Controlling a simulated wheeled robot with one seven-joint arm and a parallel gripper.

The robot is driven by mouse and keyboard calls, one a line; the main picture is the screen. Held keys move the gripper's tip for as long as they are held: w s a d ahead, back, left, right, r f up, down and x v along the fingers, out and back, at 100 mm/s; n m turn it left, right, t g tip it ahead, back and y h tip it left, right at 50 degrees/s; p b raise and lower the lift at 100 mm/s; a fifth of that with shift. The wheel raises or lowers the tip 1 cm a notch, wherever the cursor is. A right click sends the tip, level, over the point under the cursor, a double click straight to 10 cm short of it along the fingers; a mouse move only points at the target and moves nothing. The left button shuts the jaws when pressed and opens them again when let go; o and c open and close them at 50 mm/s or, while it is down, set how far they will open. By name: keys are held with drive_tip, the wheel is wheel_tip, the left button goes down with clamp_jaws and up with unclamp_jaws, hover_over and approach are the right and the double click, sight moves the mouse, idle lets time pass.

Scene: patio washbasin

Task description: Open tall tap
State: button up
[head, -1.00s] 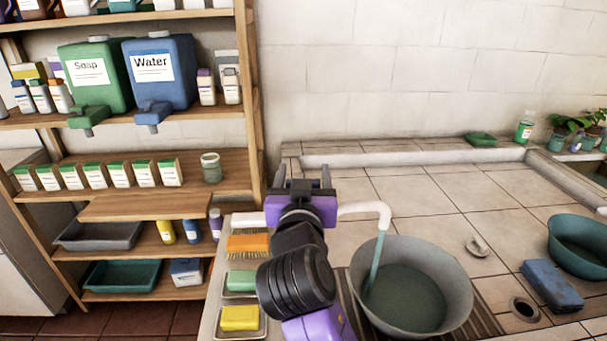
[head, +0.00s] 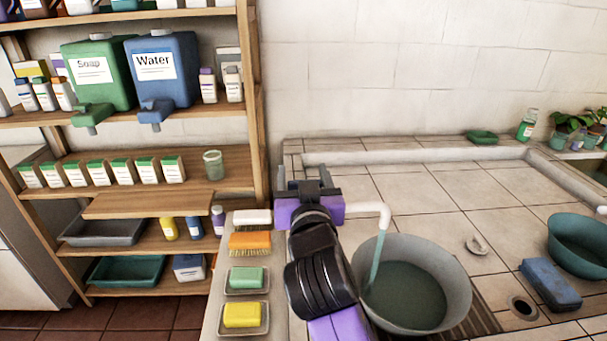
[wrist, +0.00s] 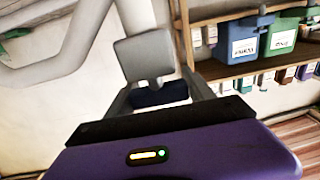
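The tall tap's white spout (head: 369,208) bends down over a grey basin (head: 440,262). A blue-green stream (head: 375,258) runs from it into the basin in the head view. My gripper (head: 303,178) is at the tap's left end and hides its body. In the wrist view, a pale pipe (wrist: 68,50) curves at the left and a grey block, seemingly the tap's handle (wrist: 145,56), stands just ahead of my gripper (wrist: 158,100). The fingers are apart, either side of a dark piece below the block. Contact cannot be told.
A ledge left of the basin holds a white brush (head: 252,217), an orange brush (head: 250,240), green soap (head: 246,277) and yellow soap (head: 242,315). Wooden shelves (head: 150,205) stand at left. A blue sponge (head: 550,284) and teal bowl (head: 583,245) are at right.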

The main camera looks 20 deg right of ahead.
drive_tip(key=shift+o, duration=1.3)
drive_tip(key=shift+s, duration=0.1)
drive_tip(key=b+v, duration=0.1)
drive_tip(key=v, duration=0.6)
drive_tip(key=shift+s, duration=0.3)
drive_tip(key=shift+a+r, duration=0.1)
drive_tip(key=shift+a, duration=0.05)
